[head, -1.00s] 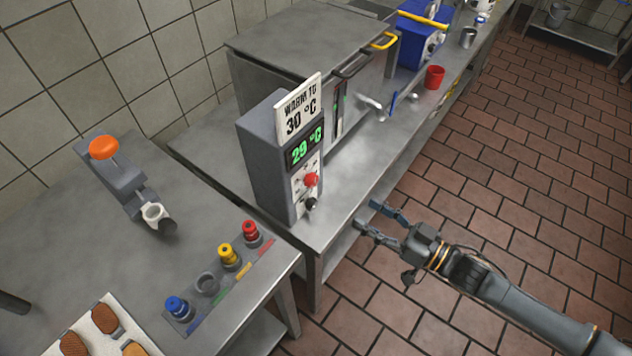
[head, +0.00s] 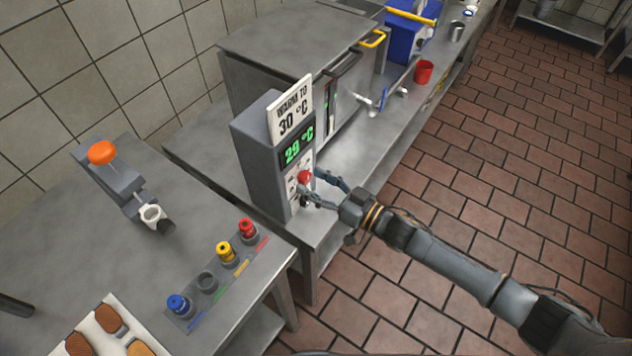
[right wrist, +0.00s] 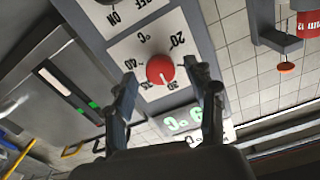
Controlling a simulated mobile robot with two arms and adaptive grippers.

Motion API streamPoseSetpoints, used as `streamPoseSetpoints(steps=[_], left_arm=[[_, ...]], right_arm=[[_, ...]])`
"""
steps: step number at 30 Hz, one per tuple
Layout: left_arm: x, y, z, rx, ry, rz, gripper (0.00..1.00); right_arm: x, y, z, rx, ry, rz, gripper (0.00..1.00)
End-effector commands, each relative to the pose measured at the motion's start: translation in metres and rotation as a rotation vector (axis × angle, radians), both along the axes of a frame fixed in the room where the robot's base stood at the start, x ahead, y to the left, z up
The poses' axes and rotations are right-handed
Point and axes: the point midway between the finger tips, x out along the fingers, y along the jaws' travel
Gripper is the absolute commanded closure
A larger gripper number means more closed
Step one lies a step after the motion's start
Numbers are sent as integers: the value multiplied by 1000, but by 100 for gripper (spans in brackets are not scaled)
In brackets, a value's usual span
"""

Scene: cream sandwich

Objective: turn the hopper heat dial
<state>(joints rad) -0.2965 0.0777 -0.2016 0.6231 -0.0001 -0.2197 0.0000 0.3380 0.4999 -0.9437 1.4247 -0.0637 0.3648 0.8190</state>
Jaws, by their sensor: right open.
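The hopper control box (head: 262,165) is a grey upright unit on the steel counter. Its display (head: 297,150) reads 29 °C, and the sign (head: 291,112) above says warm to 30 °C. The red heat dial (head: 304,177) is on its front panel; in the right wrist view the dial (right wrist: 160,69) has a white pointer line and a °C scale around it. My right gripper (head: 312,189) is open, with its fingers on either side of the dial. In the right wrist view the fingertips (right wrist: 158,75) flank it, apparently without touching.
A black on/off knob (right wrist: 103,3) is beside the dial. A steel cabinet (head: 300,50) stands behind the box. Colour-capped bottles (head: 227,252) stand in a rack on the near table. A red cup (head: 424,72) is farther along the counter. The floor at right is clear.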

Motion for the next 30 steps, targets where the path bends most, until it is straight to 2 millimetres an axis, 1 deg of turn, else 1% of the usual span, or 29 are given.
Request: streamPoseSetpoints(steps=[2, 3, 5, 6, 8, 9, 10, 11, 20, 26, 30], left_arm=[[-2, 0, 0, 1, 3, 0, 6], [-2, 1, 0, 1, 4, 1, 6], [-3, 1, 0, 1, 5, 1, 6], [-4, 1, 0, 1, 6, 1, 6], [-5, 1, 0, 1, 7, 1, 6], [-5, 1, -1, 2, 8, 1, 6], [-5, 1, -1, 2, 8, 1, 6], [-5, 2, -1, 2, 8, 2, 6], [-5, 3, -2, 4, 8, 2, 6], [-5, 3, -4, 5, 8, 2, 6], [-5, 3, -7, 5, 8, 2, 6]], right_arm=[[0, 0, 0, 0, 0, 0, 44], [0, 0, 0, 0, 0, 0, 48], [0, 0, 0, 0, 0, 0, 60], [0, 0, 0, 0, 0, 0, 68], [0, 0, 0, 0, 0, 0, 81], [0, 0, 0, 0, 0, 0, 89], [0, 0, 0, 0, 0, 0, 95], [0, 0, 0, 0, 0, 0, 98], [0, 0, 0, -18, -26, 0, 98], [0, 0, 0, -77, -107, 1, 98], [0, 0, -1, -143, -198, 0, 98]])
